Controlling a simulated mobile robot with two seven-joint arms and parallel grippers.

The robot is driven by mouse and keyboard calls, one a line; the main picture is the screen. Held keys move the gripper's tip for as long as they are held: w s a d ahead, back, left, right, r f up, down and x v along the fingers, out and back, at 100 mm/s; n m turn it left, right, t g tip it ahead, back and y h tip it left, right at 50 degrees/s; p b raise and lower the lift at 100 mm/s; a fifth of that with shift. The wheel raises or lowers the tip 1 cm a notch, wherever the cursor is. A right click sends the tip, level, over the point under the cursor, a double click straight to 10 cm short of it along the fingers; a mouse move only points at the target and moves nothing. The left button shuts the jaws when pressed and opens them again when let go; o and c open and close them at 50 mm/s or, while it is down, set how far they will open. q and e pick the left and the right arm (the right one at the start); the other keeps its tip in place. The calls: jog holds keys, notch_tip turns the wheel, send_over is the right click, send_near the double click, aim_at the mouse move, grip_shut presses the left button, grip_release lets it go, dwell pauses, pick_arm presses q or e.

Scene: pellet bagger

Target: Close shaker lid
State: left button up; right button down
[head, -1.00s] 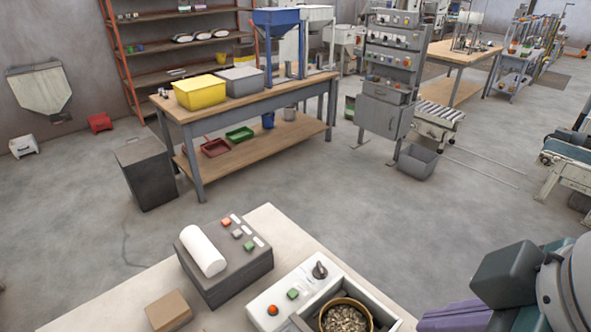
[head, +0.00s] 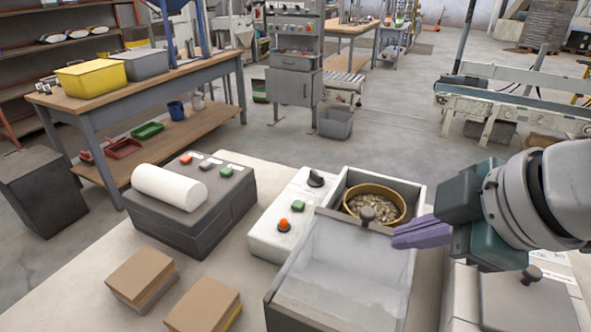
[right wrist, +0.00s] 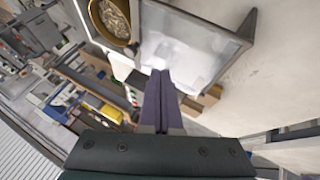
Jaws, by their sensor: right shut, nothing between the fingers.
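The shaker is a grey box (head: 417,190) on the worktable, with a round brass-coloured sieve (head: 350,203) of pellets uncovered in its rear part. A translucent framed lid (head: 345,265) lies in front of the sieve, with a dark knob (head: 367,215) at its far edge. My right gripper (head: 400,238) has purple fingers, shut and empty, at the lid's right far corner, right of the knob. Contact cannot be told. In the right wrist view, the fingers (right wrist: 158,80) point toward the pale lid (right wrist: 180,45), with the sieve (right wrist: 110,20) at upper left. My left gripper is out of view.
A white control box (head: 290,215) with a dial and buttons stands left of the shaker. Further left are a dark printer-like unit (head: 190,215) and brown boxes (head: 140,275). Another grey unit with a knob (head: 530,275) stands at right, below my right arm.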

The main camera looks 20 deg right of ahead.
aim_at(375, 268)
jog(key=b+x, duration=0.1)
jog(key=x, duration=0.5)
jog(key=w, duration=0.1)
jog(key=w+d, duration=0.1)
jog(key=shift+w+d+f, duration=0.15)
jog(key=shift+w+d, duration=0.2)
jog(key=shift+w, duration=0.05)
jog(key=shift+w+d, duration=0.25)
jog(key=shift+w, duration=0.1)
